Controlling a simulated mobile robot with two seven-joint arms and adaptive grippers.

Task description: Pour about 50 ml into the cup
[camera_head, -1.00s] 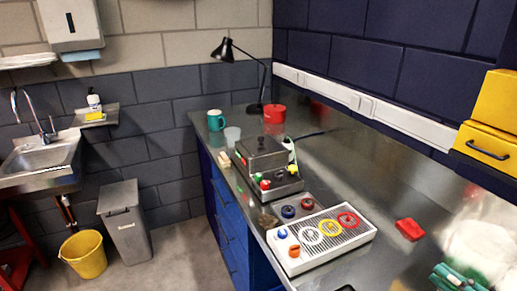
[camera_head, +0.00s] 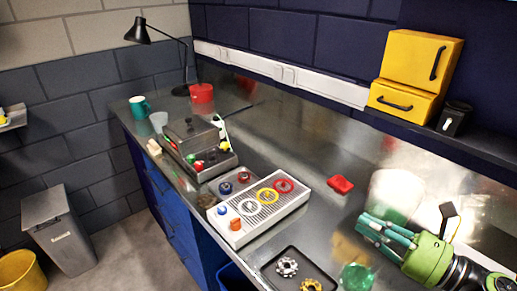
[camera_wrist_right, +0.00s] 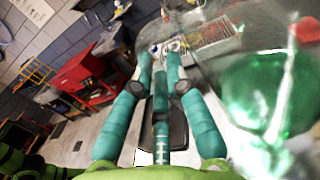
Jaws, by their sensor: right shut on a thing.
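My right gripper (camera_head: 385,232), with teal fingers and a green base, is over the bench at the right of the head view. A clear vessel with green liquid (camera_wrist_right: 265,95) is beside the fingers there. A clear, whitish shape (camera_head: 398,190) behind the fingers in the head view seems to be this vessel; its outline is unclear. A small translucent cup (camera_head: 159,121) stands at the bench's far left end, beside a teal mug (camera_head: 138,107). My left gripper is out of view.
A white panel with coloured rings (camera_head: 258,208) and a grey machine (camera_head: 193,143) stand along the bench. A dark tray (camera_head: 270,267) with metal parts, a green translucent thing (camera_head: 357,277) and a red block (camera_head: 340,184) are near the gripper. Yellow boxes (camera_head: 420,60) are at the back.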

